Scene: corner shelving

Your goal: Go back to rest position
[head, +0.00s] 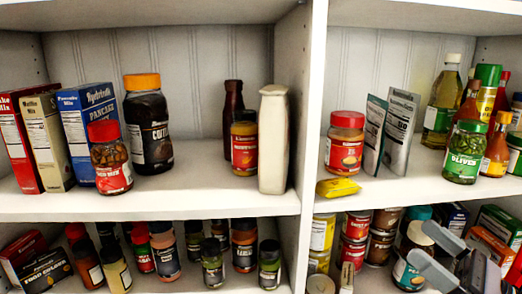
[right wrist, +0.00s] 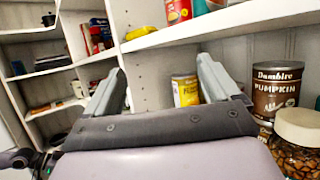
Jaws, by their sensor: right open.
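My right gripper (head: 432,255) shows at the lower right of the head view, in front of the lower right shelf. In the right wrist view its two grey fingers (right wrist: 165,90) stand wide apart with nothing between them in its grasp. A yellow can (right wrist: 186,90) shows beyond the fingers, on the shelf and apart from them. My left gripper is in neither view.
White shelving fills the head view, with a middle shelf board (head: 220,190) and an upright divider (head: 308,150). A yellow packet (head: 338,188) lies at the right shelf's front edge. A pumpkin can (right wrist: 276,88) and a lidded jar (right wrist: 298,140) stand right of the gripper.

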